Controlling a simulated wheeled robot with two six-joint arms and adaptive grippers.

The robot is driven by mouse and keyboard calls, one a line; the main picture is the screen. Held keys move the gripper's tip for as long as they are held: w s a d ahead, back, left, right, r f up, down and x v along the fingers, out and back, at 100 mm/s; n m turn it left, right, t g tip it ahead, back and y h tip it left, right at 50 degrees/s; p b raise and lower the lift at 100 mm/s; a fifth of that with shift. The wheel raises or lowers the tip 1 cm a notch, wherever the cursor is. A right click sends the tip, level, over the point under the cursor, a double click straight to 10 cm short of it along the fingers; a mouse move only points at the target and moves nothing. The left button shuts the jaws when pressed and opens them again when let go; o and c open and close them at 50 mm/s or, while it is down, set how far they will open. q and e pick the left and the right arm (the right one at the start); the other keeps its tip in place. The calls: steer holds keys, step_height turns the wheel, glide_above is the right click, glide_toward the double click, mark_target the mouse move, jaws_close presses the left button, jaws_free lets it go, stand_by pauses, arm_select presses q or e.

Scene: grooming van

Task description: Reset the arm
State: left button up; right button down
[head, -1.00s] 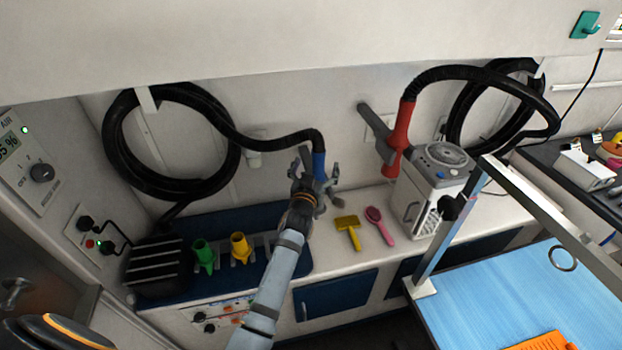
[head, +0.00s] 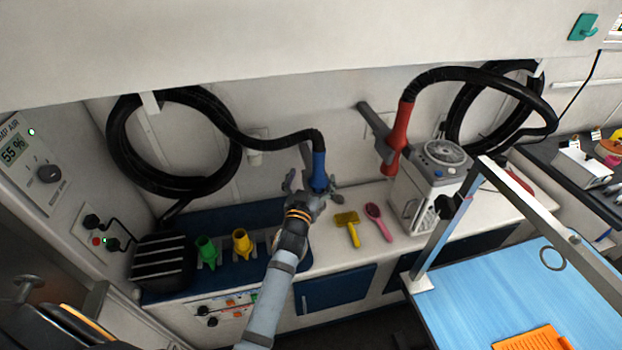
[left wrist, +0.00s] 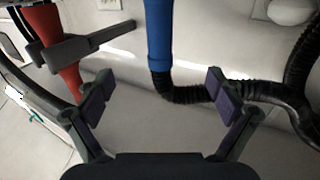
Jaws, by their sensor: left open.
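My left gripper (head: 312,190) is open in front of the blue nozzle (head: 319,168) at the end of the left black hose. In the left wrist view the gripper's two fingers (left wrist: 163,95) stand wide apart. The blue nozzle (left wrist: 159,40) and its black hose show beyond and between them, with no finger seen closed on it. In the head view the gripper overlaps the nozzle's lower end, so contact there cannot be told. My right gripper is not in view.
A yellow brush (head: 347,227), a pink brush (head: 377,220), and green (head: 206,250) and yellow (head: 241,241) nozzles are on the counter. A blue grooming table (head: 480,300) stands at lower right.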

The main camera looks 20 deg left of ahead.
arm_select(q)
steer(key=shift+s+d+f, duration=0.1)
steer(key=shift+s+f, duration=0.1)
steer(key=shift+s, duration=0.4)
